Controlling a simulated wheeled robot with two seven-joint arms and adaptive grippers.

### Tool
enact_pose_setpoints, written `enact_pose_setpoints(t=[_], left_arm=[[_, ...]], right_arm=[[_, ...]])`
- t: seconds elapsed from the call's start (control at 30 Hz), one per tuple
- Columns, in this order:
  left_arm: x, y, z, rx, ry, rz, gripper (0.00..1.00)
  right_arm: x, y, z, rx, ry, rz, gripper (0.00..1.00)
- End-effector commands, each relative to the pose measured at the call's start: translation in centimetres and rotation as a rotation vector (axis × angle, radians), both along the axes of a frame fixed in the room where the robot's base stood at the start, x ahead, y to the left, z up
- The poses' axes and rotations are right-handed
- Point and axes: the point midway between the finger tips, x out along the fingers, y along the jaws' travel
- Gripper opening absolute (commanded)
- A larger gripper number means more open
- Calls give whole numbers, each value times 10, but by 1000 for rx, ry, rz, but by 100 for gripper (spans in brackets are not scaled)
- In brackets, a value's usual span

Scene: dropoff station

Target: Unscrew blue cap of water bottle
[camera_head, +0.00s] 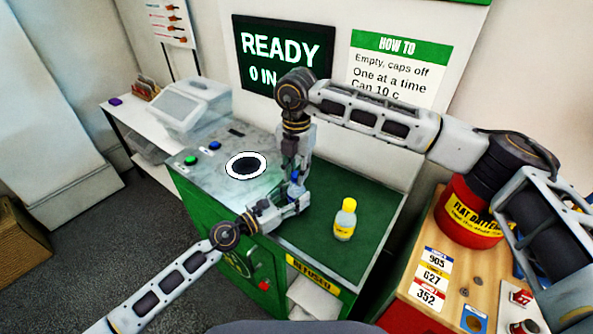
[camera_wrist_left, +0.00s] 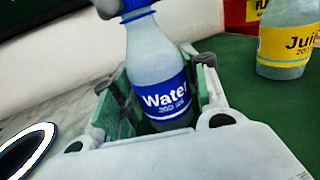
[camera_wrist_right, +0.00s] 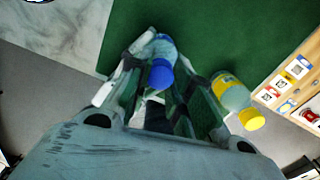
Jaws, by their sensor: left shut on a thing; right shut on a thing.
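The water bottle (camera_wrist_left: 158,75) has a blue label reading "Water" and stands roughly upright, a little tilted in the left wrist view. My left gripper (camera_head: 297,207) is shut on its body, low around the label (camera_wrist_left: 165,98). My right gripper (camera_head: 298,178) comes down from above and is shut at the top of the bottle. The blue cap (camera_wrist_right: 161,74) shows between the right gripper's fingers (camera_wrist_right: 152,80) in the right wrist view. In the head view the grippers hide most of the bottle.
A yellow-capped juice bottle (camera_head: 346,220) stands on the green mat (camera_head: 375,214), right of my grippers. A round hole with a white ring (camera_head: 246,166) is in the grey counter at left. A red battery bin (camera_head: 468,213) stands on the wooden table at right. The mat's back is clear.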

Motion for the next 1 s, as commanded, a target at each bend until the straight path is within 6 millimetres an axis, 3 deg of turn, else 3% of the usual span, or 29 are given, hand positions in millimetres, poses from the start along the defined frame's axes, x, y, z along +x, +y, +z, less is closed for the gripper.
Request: enact_pose_setpoints(t=[1.0], left_arm=[[-1,-1,0,1,1,-3,0]], right_arm=[[2,-1,1,0,-2,810,0]])
